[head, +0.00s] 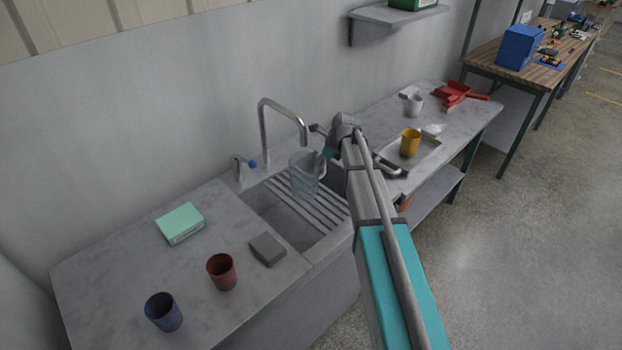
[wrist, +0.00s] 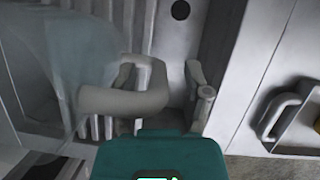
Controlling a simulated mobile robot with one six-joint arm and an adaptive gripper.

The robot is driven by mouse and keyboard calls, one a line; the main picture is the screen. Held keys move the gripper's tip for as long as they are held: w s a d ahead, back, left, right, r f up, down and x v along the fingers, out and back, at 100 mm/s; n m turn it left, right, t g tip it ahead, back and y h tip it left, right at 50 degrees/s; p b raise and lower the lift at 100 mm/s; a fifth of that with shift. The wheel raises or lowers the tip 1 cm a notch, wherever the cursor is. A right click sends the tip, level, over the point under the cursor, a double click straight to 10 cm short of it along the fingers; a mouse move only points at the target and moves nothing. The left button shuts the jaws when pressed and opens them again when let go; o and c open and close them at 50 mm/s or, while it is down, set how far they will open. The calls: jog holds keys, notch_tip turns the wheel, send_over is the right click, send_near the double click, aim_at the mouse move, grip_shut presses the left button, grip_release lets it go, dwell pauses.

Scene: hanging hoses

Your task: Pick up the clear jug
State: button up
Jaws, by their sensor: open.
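The clear jug (head: 303,178) stands upright over the slatted rack at the sink in the head view. In the wrist view its see-through body (wrist: 65,60) fills the left side, and its pale looped handle (wrist: 115,99) reaches towards the middle. My gripper (head: 327,152) is at the jug's right side in the head view, partly hidden by my arm. In the wrist view my gripper (wrist: 172,78) is open, with the handle's outer part appearing between its fingers. The left finger is partly hidden by the handle. I cannot tell whether they touch.
The tap (head: 266,130) rises behind the jug. A yellow cup (head: 410,142) stands on a metal tray (head: 428,153) to the right. A red cup (head: 222,271), blue cup (head: 163,311), grey block (head: 267,249) and green box (head: 180,223) are on the left counter.

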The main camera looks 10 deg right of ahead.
dwell(0.4)
grip_shut()
